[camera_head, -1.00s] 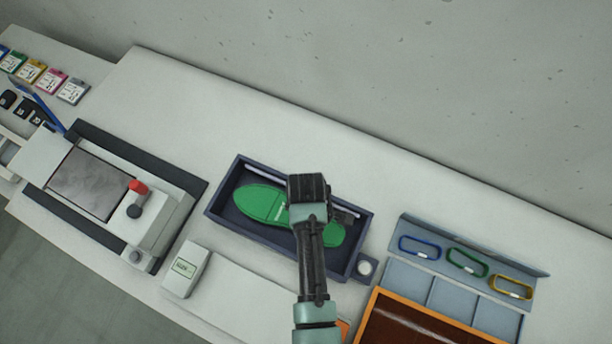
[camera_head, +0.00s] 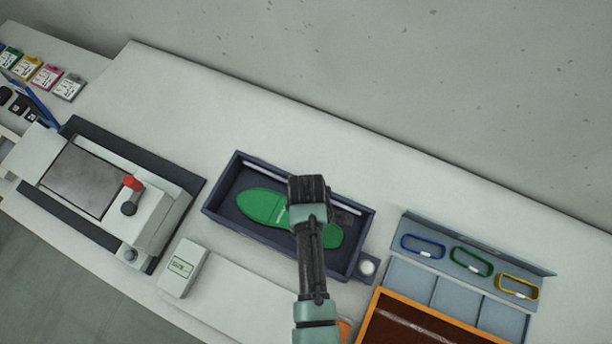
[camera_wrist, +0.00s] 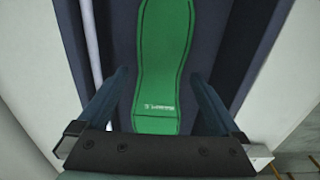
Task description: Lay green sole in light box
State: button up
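The light box (camera_head: 211,211) is a dark navy open tray with a pale light strip along its back wall and a round white button at its right end. The green sole (camera_head: 262,206) lies inside it lengthwise, toe and heel within the walls. My gripper (camera_head: 308,222) is over the sole's middle and hides part of it in the head view. In the wrist view my gripper (camera_wrist: 159,75) is open, with a finger on each side of the sole (camera_wrist: 163,60) and a visible gap to both edges. The box floor (camera_wrist: 120,35) shows beside the sole.
A grey press machine (camera_head: 90,185) with a red-tipped lever stands left. A small white meter (camera_head: 182,267) is in front of the box. A grey rack (camera_head: 408,290) with blue, green and yellow rings and an orange-rimmed tray (camera_head: 371,312) are at right. The bench behind is clear.

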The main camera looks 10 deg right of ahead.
notch_tip(320, 180, up, 13)
jog(key=b, duration=0.1)
dwell(0.6)
dwell(0.3)
